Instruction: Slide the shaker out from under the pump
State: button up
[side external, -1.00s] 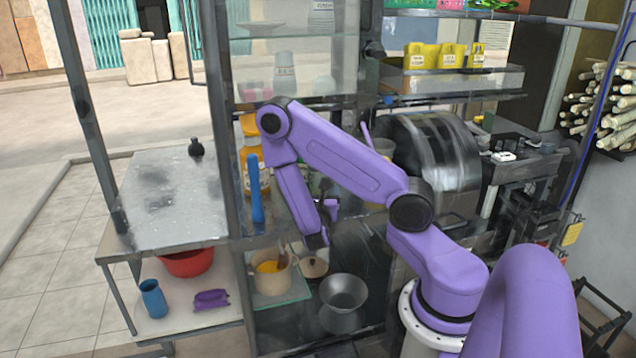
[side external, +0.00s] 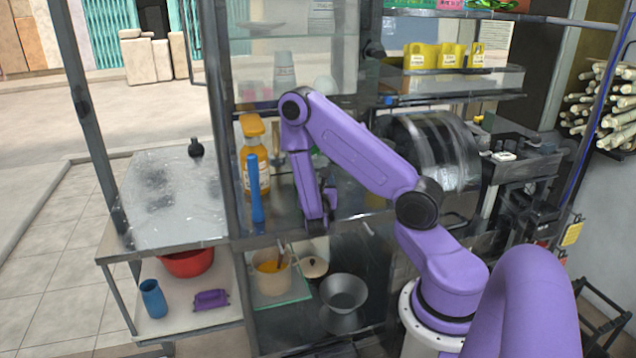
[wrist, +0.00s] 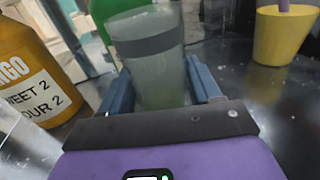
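In the wrist view, a translucent tumbler with a grey band (wrist: 153,45), which looks like the shaker, stands upright between the two blue fingers of my gripper (wrist: 160,66). The fingers are wide apart on either side of it. A dark gap shows by the left finger low down; contact near the tips is unclear. A green container (wrist: 100,22) is close behind the shaker, partly hidden. I cannot make out a pump above it. In the side external view, my gripper (side external: 325,212) is low over the counter's front, and my arm hides the shaker.
An orange labelled bottle (wrist: 28,70) stands left of my gripper; it also shows in the side view (side external: 254,160) behind a blue upright object (side external: 256,195). A yellow cup (wrist: 283,38) with a purple stick is at right. Dark counter between is clear.

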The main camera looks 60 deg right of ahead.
jog(key=shift+w+a, duration=0.25)
jog(key=shift+a, duration=1.5)
jog(key=shift+w+a, duration=0.3)
jog(key=shift+a, duration=1.45)
jog(key=shift+w+a, duration=0.25)
jog(key=shift+a, duration=1.5)
jog(key=o, duration=1.5)
jog(key=v, duration=1.7)
jog(key=shift+s+a, duration=0.15)
jog(key=shift+s, duration=0.05)
